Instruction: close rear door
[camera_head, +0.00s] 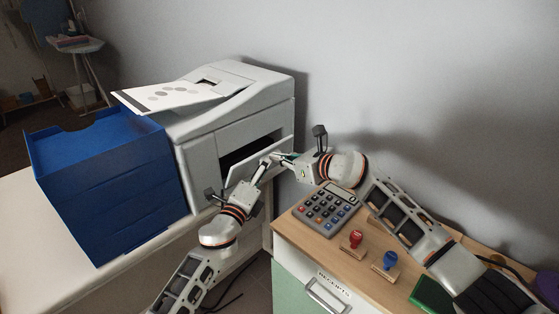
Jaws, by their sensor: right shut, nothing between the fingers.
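The white printer (215,135) stands on the white counter, and a dark opening shows in the side facing me. The rear door looks like the light panel (236,174) along the lower edge of this opening, standing open. My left gripper (266,162) reaches up from below in front of the opening, its fingers at the panel; its jaw state is too small to tell. My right gripper (276,157) comes in from the right, shut and empty, its tips close to the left fingertips. The grippers hide part of the panel, and I cannot tell whether either touches it.
Blue stacked trays (110,175) stand left of the printer. A printed sheet (168,97) lies on top of the printer. On the wooden cabinet (300,232) are a calculator (327,208), a red stamp (355,240) and a blue stamp (389,261). A gap separates counter and cabinet.

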